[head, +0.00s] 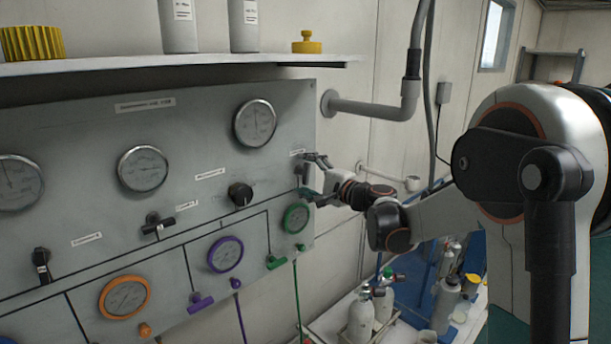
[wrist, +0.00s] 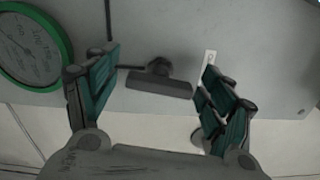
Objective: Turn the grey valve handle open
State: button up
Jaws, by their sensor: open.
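The grey valve handle (wrist: 160,84) is a dark grey bar on a round stem. It stands out from the panel between my gripper's fingers in the wrist view. In the head view the handle (head: 301,174) is small and partly hidden at the panel's right edge, below a small label. My gripper (head: 312,177) is open in front of it, one finger above and one below. In the wrist view my gripper (wrist: 162,70) has green-padded fingers on either side of the bar, with gaps showing at both ends.
The grey panel (head: 95,205) carries several gauges, a black knob (head: 240,194) and other coloured handles. The green-rimmed gauge (head: 296,218) is just below my gripper. A shelf (head: 180,63) runs above. A pipe (head: 368,109) and gas cylinders (head: 361,318) are to the right.

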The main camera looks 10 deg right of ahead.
jog(key=v, duration=1.1)
jog(key=shift+s+d, duration=0.15)
jog(key=shift+s, duration=0.2)
jog(key=shift+d, duration=0.1)
